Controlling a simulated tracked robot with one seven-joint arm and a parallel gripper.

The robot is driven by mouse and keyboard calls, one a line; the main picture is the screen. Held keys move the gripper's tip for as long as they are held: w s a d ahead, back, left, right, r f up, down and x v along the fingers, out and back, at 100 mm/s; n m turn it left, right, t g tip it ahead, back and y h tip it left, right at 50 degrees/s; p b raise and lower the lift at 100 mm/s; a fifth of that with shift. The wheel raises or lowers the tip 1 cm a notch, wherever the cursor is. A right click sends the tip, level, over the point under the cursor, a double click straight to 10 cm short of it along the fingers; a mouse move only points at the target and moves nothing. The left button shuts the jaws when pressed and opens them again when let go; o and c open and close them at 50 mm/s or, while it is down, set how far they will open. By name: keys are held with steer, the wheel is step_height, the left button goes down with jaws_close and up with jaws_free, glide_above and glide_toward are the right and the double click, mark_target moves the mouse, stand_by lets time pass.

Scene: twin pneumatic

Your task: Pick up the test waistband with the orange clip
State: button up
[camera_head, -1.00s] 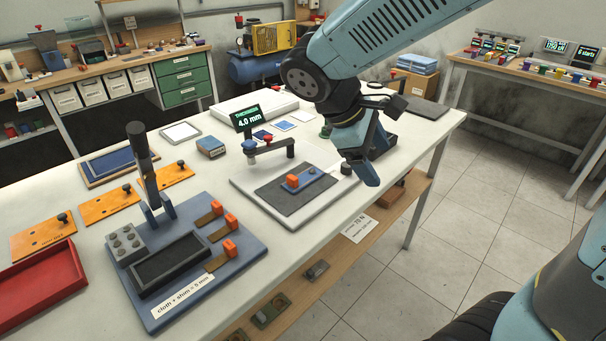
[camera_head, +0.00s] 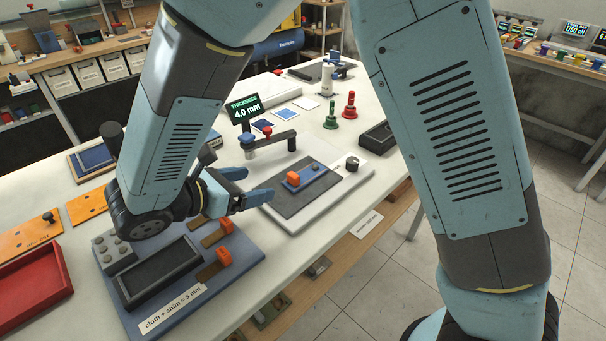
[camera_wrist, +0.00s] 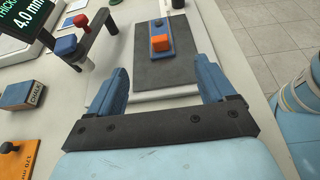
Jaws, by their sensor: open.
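The test waistband (camera_head: 318,178) is a short blue strip lying on a dark grey pad (camera_head: 296,201) on a white plate. In the wrist view the waistband (camera_wrist: 156,26) and orange clip (camera_wrist: 161,43) lie ahead, between the lines of my fingers. My gripper (camera_head: 251,184) is open and empty, above the table to the left of the pad and apart from the waistband. It also shows in the wrist view (camera_wrist: 163,78).
A thickness gauge arm (camera_head: 271,138) with a 4.0 mm display (camera_head: 245,110) stands behind the plate. A blue fixture (camera_head: 240,246) with two orange clamps lies below my gripper. Red (camera_head: 349,106) and green (camera_head: 331,116) handled stamps stand further back. A chalk box (camera_wrist: 28,91) is at left.

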mark_target(291, 176)
steer(key=x, duration=1.3)
steer(key=shift+w+d+f, duration=0.1)
steer(key=shift+w+d, duration=0.05)
steer(key=c, duration=1.1)
steer(key=shift+c, duration=0.2)
